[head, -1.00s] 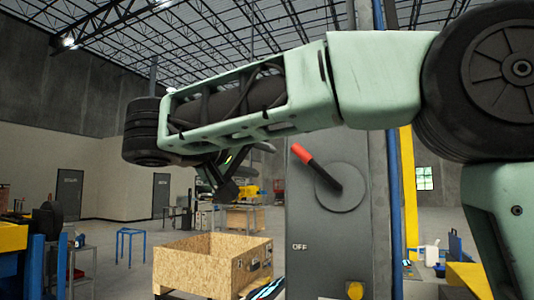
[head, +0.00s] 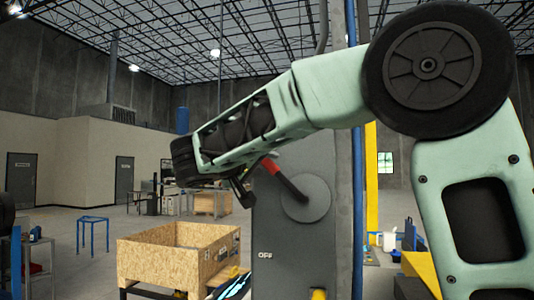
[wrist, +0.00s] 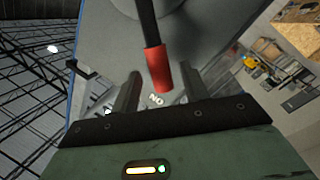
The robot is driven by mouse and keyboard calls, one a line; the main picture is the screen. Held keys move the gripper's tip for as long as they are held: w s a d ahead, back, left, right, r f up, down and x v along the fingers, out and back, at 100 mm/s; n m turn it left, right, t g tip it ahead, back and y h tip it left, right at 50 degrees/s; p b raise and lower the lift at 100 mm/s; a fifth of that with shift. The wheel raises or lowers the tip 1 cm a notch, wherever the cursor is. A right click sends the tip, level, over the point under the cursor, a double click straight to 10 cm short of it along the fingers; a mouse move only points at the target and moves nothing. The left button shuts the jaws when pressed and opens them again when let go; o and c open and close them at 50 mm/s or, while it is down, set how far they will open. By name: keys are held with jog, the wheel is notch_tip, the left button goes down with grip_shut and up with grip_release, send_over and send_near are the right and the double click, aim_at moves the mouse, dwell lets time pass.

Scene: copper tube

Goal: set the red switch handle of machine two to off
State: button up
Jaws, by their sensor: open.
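The red switch handle (head: 269,165) is a red grip on a black lever, set on a round grey disc (head: 314,199) on a grey panel. It tilts up and to the left, and OFF (head: 265,255) is printed lower on the panel. In the wrist view the red grip (wrist: 155,69) points into the space between the spread fingers of my gripper (wrist: 160,73). An upside-down ON label (wrist: 155,100) shows beyond. My gripper is open and holds nothing. In the head view it (head: 243,190) is just left of the red grip, partly hidden by my arm.
A wooden crate (head: 158,262) stands at the lower left of the panel. A yellow knob (head: 319,294) sits low on the panel. A blue and a yellow post (head: 370,190) rise at its right. Open floor lies at left around a blue stool frame (head: 93,231).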

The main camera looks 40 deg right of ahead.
jog(key=shift+p+x, duration=0.3)
jog(key=shift+x, duration=0.9)
